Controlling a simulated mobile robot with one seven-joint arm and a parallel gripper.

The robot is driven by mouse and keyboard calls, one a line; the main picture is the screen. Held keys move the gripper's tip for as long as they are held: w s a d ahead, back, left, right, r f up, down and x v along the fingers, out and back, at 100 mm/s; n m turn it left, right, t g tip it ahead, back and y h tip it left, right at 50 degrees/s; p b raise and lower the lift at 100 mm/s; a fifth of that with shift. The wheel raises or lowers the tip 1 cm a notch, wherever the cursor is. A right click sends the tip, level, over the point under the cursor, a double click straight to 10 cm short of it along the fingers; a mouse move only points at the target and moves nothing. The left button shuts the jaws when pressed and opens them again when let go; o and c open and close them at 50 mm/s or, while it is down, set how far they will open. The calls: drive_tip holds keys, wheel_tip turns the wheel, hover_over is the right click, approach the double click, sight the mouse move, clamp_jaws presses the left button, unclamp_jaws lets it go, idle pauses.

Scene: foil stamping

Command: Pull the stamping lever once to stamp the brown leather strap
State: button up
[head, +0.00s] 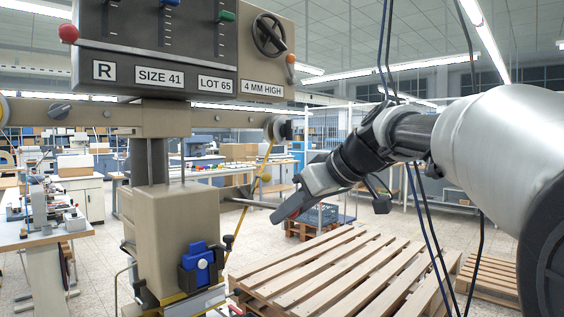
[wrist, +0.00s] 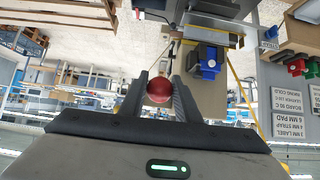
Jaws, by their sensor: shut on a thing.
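The stamping machine's beige body (head: 172,215) stands left of centre in the head view. A thin metal lever rod (head: 245,202) sticks out of its right side towards my gripper (head: 286,208). In the wrist view, a red ball knob (wrist: 159,90) sits between the two dark fingers of my gripper (wrist: 161,92), which is shut on it. In the head view the fingers mostly hide the knob. A blue clamp-like part (head: 200,262) is on the machine's front and also shows in the wrist view (wrist: 208,62). I cannot make out the brown leather strap.
A wooden pallet (head: 345,270) lies low, below and right of my gripper. The labelled control box (head: 180,60) hangs above the machine body, with another red ball (head: 68,33) at its left. Dark cables hang near my arm. A bench (head: 45,235) stands at the left.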

drive_tip(key=shift+f, duration=0.15)
drive_tip(key=shift+a+f+b, duration=0.1)
drive_tip(key=shift+f+b, duration=1.45)
drive_tip(key=shift+f, duration=0.15)
drive_tip(key=f+b, duration=0.3)
drive_tip(key=shift+w+a, duration=0.15)
drive_tip(key=shift+a, duration=0.05)
